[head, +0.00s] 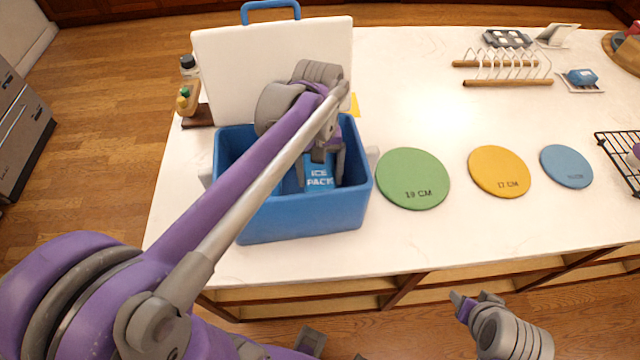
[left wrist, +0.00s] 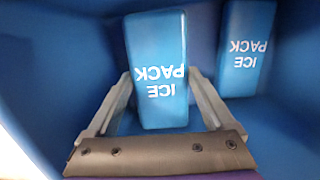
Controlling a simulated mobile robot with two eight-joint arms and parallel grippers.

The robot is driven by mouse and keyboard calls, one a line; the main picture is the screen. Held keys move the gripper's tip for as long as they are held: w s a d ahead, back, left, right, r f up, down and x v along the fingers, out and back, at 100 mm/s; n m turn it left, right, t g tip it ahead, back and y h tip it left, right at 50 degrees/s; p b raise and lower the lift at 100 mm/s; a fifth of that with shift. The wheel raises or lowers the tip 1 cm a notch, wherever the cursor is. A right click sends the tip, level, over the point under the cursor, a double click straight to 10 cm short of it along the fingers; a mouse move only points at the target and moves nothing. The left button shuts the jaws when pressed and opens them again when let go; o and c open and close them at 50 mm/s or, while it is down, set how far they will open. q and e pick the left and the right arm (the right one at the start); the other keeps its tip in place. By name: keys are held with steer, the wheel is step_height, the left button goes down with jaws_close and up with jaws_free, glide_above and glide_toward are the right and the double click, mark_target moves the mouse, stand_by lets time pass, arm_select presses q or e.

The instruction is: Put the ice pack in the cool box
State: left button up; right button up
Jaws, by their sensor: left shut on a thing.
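The blue cool box (head: 300,218) stands open on the left of the counter, its white lid (head: 228,75) raised behind it. My left gripper (head: 321,181) reaches down inside the box and is shut on a blue ice pack (head: 319,171) with white lettering. In the left wrist view the held ice pack (left wrist: 158,65) is between the two fingers. A second ice pack (left wrist: 246,50) is beside it, apart from the fingers, inside the box. My arm hides part of the box in the head view. My right gripper (head: 468,303) is low in front of the counter; its fingers are unclear.
Green (head: 413,179), yellow (head: 499,171) and blue (head: 566,166) discs lie right of the box. A toast rack (head: 505,68) stands behind them, and a black wire rack (head: 622,160) is at the right edge. The counter front is clear.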

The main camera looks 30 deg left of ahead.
mark_target(320, 185)
arm_select(q)
steer(key=shift+f, duration=2.05)
steer(key=shift+f, duration=0.2)
steer(key=o, duration=1.3)
steer(key=shift+r, duration=0.3)
steer(key=r, duration=0.4)
steer(key=w+r, duration=0.1)
steer(key=r, duration=0.2)
steer(key=a+r, duration=0.1)
steer(key=r, duration=0.3)
steer(key=shift+w+r+p, duration=0.25)
steer(key=shift+r+p, duration=0.05)
steer(key=shift+r, duration=0.05)
